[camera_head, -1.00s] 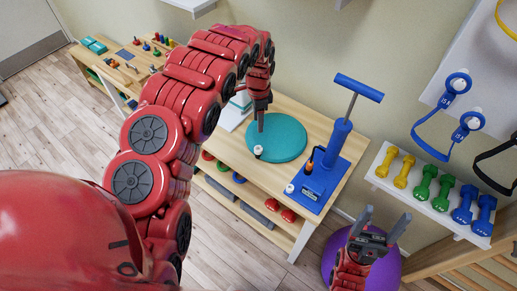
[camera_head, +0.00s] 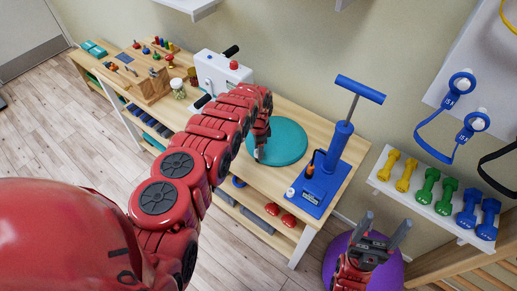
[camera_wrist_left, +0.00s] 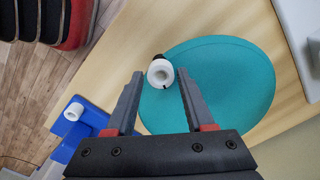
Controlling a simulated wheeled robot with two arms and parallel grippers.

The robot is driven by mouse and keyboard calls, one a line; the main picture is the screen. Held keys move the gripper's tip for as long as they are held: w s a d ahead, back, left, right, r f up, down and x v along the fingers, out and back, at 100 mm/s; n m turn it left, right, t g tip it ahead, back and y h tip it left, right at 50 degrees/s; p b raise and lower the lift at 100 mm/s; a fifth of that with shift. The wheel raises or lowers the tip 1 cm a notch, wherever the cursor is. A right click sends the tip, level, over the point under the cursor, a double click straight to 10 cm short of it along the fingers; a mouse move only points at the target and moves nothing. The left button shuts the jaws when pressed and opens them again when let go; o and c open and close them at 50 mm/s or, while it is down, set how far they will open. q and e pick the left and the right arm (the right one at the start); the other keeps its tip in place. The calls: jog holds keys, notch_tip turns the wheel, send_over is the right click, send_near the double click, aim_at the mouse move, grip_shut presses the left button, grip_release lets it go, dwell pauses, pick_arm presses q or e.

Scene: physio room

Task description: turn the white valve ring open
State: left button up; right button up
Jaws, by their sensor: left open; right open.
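The white valve ring (camera_wrist_left: 160,73) sits at the edge of the round teal cushion (camera_wrist_left: 225,75) in the left wrist view. It has a dark hole in its middle and a black part behind it. My left gripper (camera_wrist_left: 160,88) is open, with its fingertips either side of the ring in that view; I cannot tell if they touch it. In the head view my left gripper (camera_head: 260,154) hangs over the near left edge of the teal cushion (camera_head: 285,143) and hides the ring. My right gripper (camera_head: 384,228) is open and empty at the lower right.
A blue pump (camera_head: 325,168) with a T-handle stands right of the cushion on the wooden bench (camera_head: 345,185). A second white ring (camera_wrist_left: 73,112) is on its base. A white box (camera_head: 220,72) stands at the back left. Dumbbells (camera_head: 430,190) lie on a shelf at right.

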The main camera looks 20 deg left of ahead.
pick_arm(q)
jog(key=shift+f, duration=0.2)
grip_shut()
jog(key=shift+f+n+b, duration=0.15)
jog(key=shift+n+b, duration=0.3)
jog(key=shift+n, duration=1.15)
grip_release()
jog(key=shift+r, duration=0.2)
notch_tip(320, 180, up, 17)
jog(key=p, duration=0.4)
jog(key=shift+r, duration=0.15)
